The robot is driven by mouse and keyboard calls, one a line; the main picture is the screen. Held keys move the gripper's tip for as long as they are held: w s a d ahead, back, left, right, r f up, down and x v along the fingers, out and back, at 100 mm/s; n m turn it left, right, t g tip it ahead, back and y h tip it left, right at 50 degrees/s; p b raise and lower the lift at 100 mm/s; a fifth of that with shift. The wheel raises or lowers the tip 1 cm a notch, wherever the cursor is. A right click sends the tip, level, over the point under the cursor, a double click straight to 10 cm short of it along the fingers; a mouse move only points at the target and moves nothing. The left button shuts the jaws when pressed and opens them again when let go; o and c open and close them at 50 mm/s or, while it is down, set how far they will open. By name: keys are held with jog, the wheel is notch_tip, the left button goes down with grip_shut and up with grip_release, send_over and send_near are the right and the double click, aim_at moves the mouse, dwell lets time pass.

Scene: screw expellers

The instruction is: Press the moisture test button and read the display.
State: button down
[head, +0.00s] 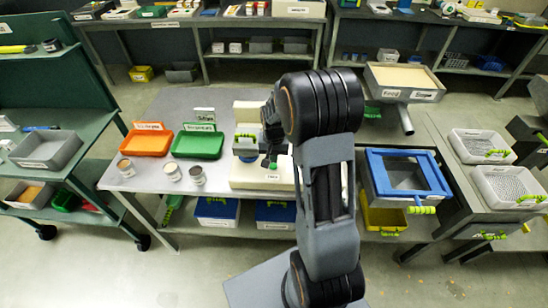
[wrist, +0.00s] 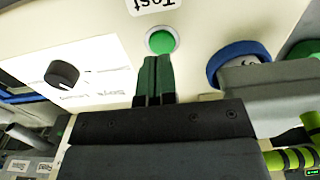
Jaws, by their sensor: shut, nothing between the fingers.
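The cream moisture tester (head: 240,182) stands on the grey table in the head view, partly hidden by my arm. In the wrist view its green round button (wrist: 161,41) sits beside a white label reading "Test" (wrist: 152,6), upside down in this view. My gripper (wrist: 156,60) is shut and empty, with its green fingertips close to the button's edge. I cannot tell whether they touch it. My gripper (head: 268,163) also shows over the tester in the head view. I cannot make out a lit display or reading.
A black knob (wrist: 62,74) on a white panel and a blue-rimmed round part (wrist: 240,58) flank the button. An orange tray (head: 146,142), a green tray (head: 198,144) and several small cups stand left of the tester. A blue-framed box (head: 408,174) stands to the right.

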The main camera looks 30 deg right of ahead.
notch_tip(320, 180, up, 10)
jog(key=b, duration=0.1)
jog(key=shift+r+b, duration=0.25)
jog(key=shift+b, duration=0.05)
dwell(0.7)
